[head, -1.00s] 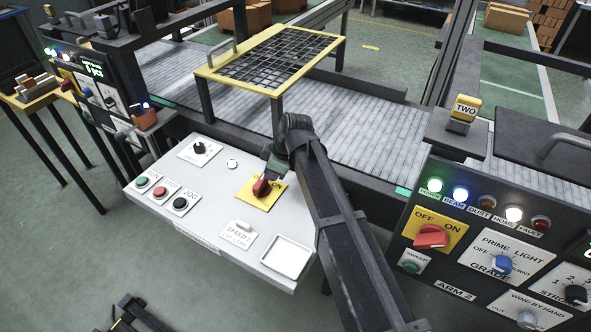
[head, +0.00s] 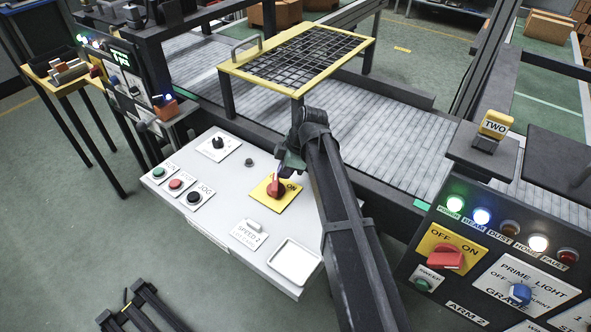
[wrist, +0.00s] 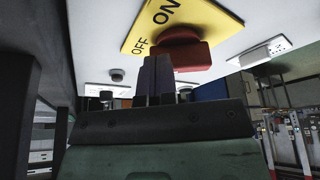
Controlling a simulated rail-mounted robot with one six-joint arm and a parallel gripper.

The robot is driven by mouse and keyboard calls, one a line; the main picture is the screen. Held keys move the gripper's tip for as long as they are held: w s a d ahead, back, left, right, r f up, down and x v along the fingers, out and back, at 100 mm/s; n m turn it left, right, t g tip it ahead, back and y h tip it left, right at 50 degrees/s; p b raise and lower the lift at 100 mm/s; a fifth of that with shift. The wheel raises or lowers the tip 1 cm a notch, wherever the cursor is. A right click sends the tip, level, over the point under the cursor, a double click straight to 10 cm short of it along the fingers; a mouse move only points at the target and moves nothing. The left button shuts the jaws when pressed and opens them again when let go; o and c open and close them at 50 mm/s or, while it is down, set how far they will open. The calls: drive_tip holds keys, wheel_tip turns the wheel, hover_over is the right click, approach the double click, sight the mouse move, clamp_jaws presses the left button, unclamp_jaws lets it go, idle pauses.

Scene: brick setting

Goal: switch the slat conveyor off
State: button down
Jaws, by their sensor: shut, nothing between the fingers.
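The slat conveyor (head: 335,120) runs behind a white control desk (head: 215,205). On the desk, a yellow plate (head: 286,203) marked OFF and ON carries a red rotary switch (head: 275,188). In the wrist view the red switch (wrist: 186,52) is close in front of my fingers, with OFF and ON readable on the yellow plate (wrist: 205,17). My gripper (head: 281,174) is shut and empty, its fingertips (wrist: 157,72) right beside the switch handle. I cannot tell whether they touch it. The small round lamp (head: 249,162) on the desk is dark.
Green, red and black buttons (head: 176,184), a black knob (head: 218,142), a SPEED 2 switch (head: 254,224) and a white tray (head: 274,262) share the desk. Another panel with its own red OFF/ON switch (head: 446,257) stands at right. A yellow-framed mesh guard (head: 368,42) rises behind.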

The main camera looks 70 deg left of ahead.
drive_tip(key=shift+a, duration=0.15)
idle(0.7)
drive_tip(key=w, duration=0.4)
drive_tip(key=shift+w+d, duration=0.15)
drive_tip(key=shift+d, duration=0.2)
drive_tip(key=a+p+v, duration=0.1)
drive_tip(key=p+v, duration=0.8)
drive_tip(key=shift+d+r, duration=0.45)
